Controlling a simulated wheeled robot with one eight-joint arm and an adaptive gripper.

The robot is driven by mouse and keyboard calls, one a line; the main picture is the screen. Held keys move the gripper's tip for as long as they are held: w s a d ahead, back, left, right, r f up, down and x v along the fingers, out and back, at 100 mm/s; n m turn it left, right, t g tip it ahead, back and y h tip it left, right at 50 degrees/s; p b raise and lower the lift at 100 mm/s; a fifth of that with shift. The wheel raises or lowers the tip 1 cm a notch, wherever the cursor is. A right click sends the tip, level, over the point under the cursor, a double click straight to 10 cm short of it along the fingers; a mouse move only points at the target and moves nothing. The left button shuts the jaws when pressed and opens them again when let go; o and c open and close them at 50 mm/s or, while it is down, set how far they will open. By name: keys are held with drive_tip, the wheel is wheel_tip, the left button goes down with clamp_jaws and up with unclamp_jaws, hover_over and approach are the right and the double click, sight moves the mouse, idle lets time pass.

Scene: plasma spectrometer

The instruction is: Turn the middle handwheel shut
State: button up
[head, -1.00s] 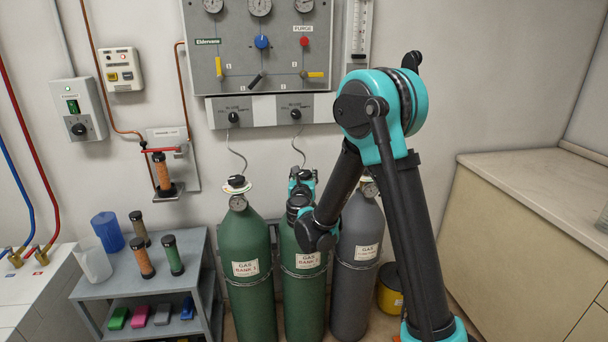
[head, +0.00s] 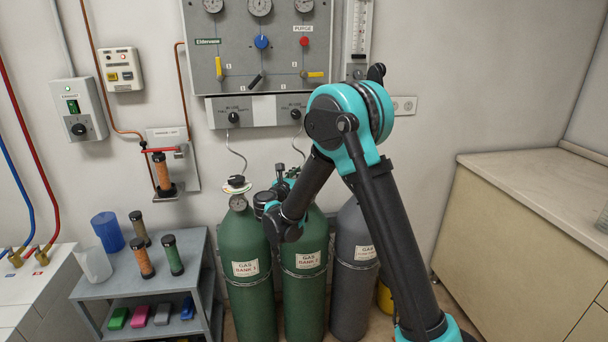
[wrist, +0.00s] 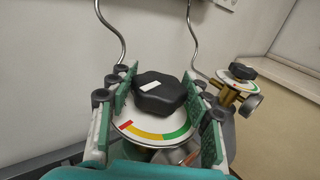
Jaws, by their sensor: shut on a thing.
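The middle handwheel (wrist: 160,97) is a black lobed knob with a white mark on its top, left of the knob's centre in the wrist view. It sits above a pale disc (wrist: 128,131) with a red, yellow and green arc, red at the left. My gripper (wrist: 166,88) has its green-padded fingers on both sides of the knob and is shut on it. In the head view my gripper (head: 283,183) is at the top of the middle green cylinder (head: 304,240), labelled Gas Bank 2. My wrist partly hides the handwheel there.
The left green cylinder (head: 245,240) and the grey cylinder (head: 355,270) stand close on either side. The grey one's handwheel (wrist: 242,70) shows in the wrist view. Thin hoses rise to the wall panel (head: 260,50). A grey shelf (head: 150,280) stands left, a counter (head: 530,185) right.

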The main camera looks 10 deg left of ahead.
drive_tip(key=o, duration=1.2)
drive_tip(key=shift+c, duration=0.2)
drive_tip(key=v, duration=1.2)
